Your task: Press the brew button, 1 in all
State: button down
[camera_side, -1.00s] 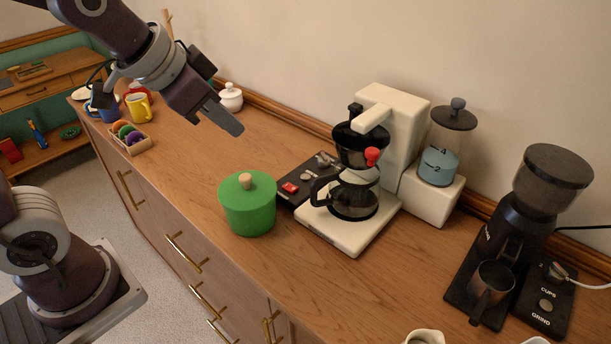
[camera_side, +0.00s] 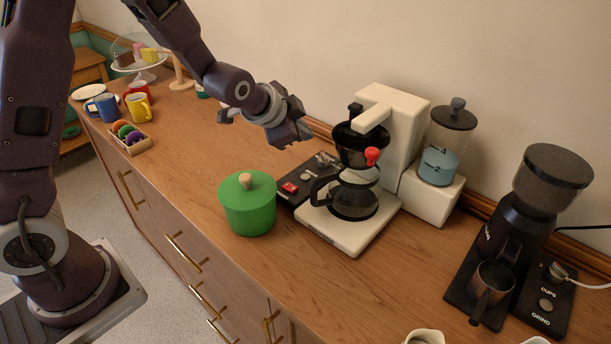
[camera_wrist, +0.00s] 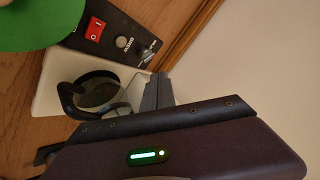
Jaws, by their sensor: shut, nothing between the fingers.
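The black control panel (camera_side: 285,199) lies on the counter left of the white coffee maker (camera_side: 338,235). It bears a red switch (camera_side: 290,187), a small round grey button (camera_side: 306,176) and a metal knob (camera_side: 326,160). In the wrist view the grey button (camera_wrist: 122,42) has lettering beside it that looks like BREW, between the red switch (camera_wrist: 95,29) and the knob (camera_wrist: 147,53). My gripper (camera_side: 299,138) is shut and empty, above and behind the panel in the side view, apart from it. Its fingers (camera_wrist: 157,92) also show in the wrist view.
A green lidded pot (camera_side: 248,208) stands left of the panel, close to it. The glass carafe (camera_side: 353,199) sits in the coffee maker. A grinder (camera_side: 518,230) stands to the right. The wall is close behind. Mugs (camera_side: 138,106) stand far left.

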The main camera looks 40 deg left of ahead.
aim_at(303, 179)
jog(key=shift+f, duration=4.3)
jog(key=shift+f, duration=0.4)
jog(key=shift+f, duration=0.4)
jog(key=shift+r, duration=0.8)
jog(key=shift+r, duration=2.5)
